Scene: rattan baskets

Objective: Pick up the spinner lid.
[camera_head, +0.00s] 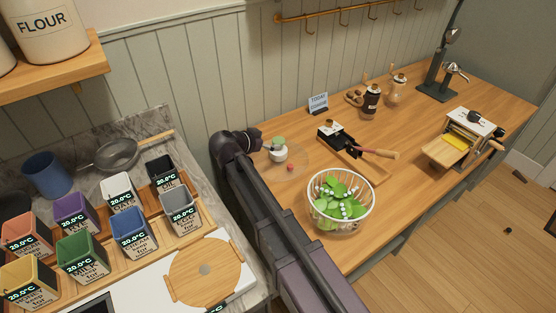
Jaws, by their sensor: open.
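A clear, faint round disc (314,156), which looks like the spinner lid, lies flat on the wooden counter. A small white piece with a green top (279,151) stands at its left side, and a small red knob (290,168) shows near its front. I cannot tell whether both belong to the lid. My gripper (267,146) is open, just left of the white and green piece. Its fingertips are small and partly dark, and I cannot tell if they touch it. A white wire basket (368,208) with green leaves stands in front of the disc.
A pasta machine (468,137) stands farther right. Behind are a small sign (318,103) and a dark grinder (370,100). Several labelled coloured bins fill the left counter.

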